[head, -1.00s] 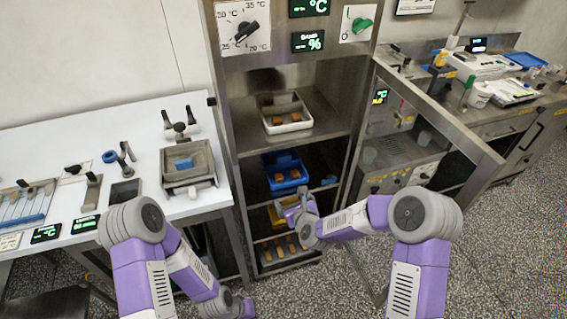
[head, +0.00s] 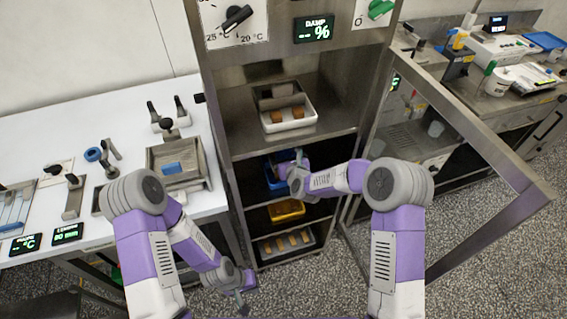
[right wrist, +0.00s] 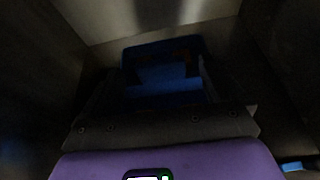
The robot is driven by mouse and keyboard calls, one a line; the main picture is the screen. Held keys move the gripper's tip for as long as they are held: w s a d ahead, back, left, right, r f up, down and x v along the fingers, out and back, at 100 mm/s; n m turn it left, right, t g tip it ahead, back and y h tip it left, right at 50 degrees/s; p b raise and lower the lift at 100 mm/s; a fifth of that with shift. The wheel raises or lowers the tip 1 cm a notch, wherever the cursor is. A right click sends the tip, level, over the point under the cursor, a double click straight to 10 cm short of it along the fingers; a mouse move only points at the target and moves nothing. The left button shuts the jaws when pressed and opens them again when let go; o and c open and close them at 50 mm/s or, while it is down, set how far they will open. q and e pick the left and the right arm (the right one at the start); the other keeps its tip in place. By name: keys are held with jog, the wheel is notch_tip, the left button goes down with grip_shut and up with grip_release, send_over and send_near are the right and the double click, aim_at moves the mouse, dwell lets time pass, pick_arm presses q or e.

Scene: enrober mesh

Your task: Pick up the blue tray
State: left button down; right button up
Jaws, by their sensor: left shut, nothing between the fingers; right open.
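The blue tray (head: 271,181) is on a dark middle shelf of the open steel cabinet in the head view, partly hidden by my right gripper. My right gripper (head: 297,158) is open and empty, inside the cabinet opening at the tray's right side. In the right wrist view the blue tray (right wrist: 160,48) lies straight ahead, dim, between the dark fingers; contact cannot be told. My left gripper (head: 243,301) is shut and empty, low over the floor in front of the cabinet.
A white tray (head: 289,124) with brown pieces is on the shelf above. A yellow tray (head: 287,211) and a grey tray (head: 285,246) sit below. The cabinet's open door (head: 475,140) stands at right, the white worktable (head: 60,130) at left.

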jog(key=shift+x, duration=0.85)
jog(key=c, duration=1.7)
grip_shut()
jog(key=shift+r, duration=0.1)
